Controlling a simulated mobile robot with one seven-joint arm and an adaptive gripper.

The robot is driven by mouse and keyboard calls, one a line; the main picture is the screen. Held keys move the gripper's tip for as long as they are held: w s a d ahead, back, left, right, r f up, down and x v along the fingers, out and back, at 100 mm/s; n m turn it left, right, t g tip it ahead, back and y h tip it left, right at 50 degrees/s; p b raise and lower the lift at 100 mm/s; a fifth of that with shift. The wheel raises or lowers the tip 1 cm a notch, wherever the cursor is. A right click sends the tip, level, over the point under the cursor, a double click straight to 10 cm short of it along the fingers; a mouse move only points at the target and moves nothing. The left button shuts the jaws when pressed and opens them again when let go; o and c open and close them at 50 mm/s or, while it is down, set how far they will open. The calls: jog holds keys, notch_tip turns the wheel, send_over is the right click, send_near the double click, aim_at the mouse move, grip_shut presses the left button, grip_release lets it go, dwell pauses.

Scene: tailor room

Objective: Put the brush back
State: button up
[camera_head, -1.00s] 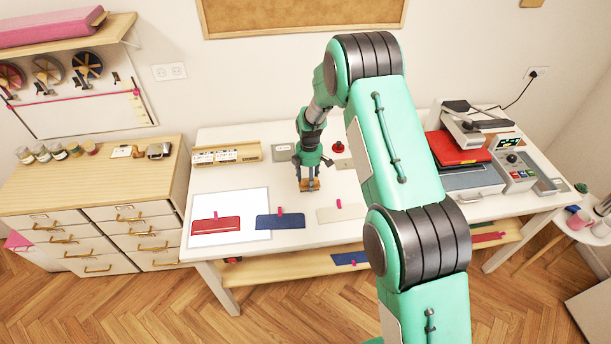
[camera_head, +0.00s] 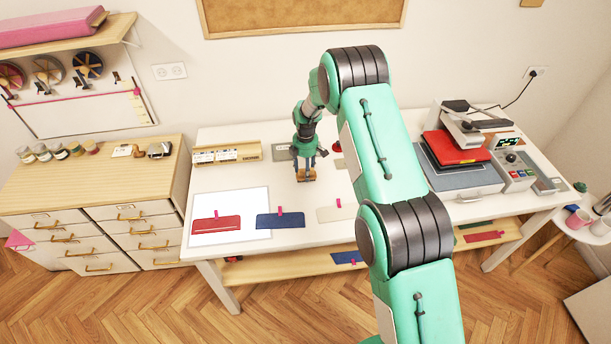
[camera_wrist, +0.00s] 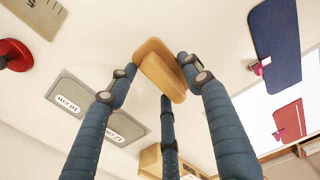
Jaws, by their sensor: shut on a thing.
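The brush, a small tan wooden block, shows in the head view (camera_head: 306,176) at the fingertips of my gripper (camera_head: 306,171). In the wrist view the brush (camera_wrist: 160,70) sits between the blue-grey fingers, which are shut on it. Its bristles are not visible. The brush is over the white table (camera_head: 345,236), left of the table's middle; I cannot tell its exact height.
A wooden holder with cards (camera_head: 228,154) stands at the back left. Red (camera_head: 216,224), blue (camera_head: 280,220) and cream (camera_head: 336,213) pieces lie along the front. A red button-like object (camera_wrist: 14,54) is near the grey plate. A heat press (camera_head: 462,150) stands at the right.

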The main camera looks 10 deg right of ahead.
jog(key=shift+f+p, duration=0.3)
jog(key=shift+f, duration=1.35)
jog(key=shift+f, duration=0.15)
jog(key=o, duration=1.2)
notch_tip(320, 180, up, 12)
jog(key=shift+r+b, duration=0.2)
jog(key=shift+b, duration=0.55)
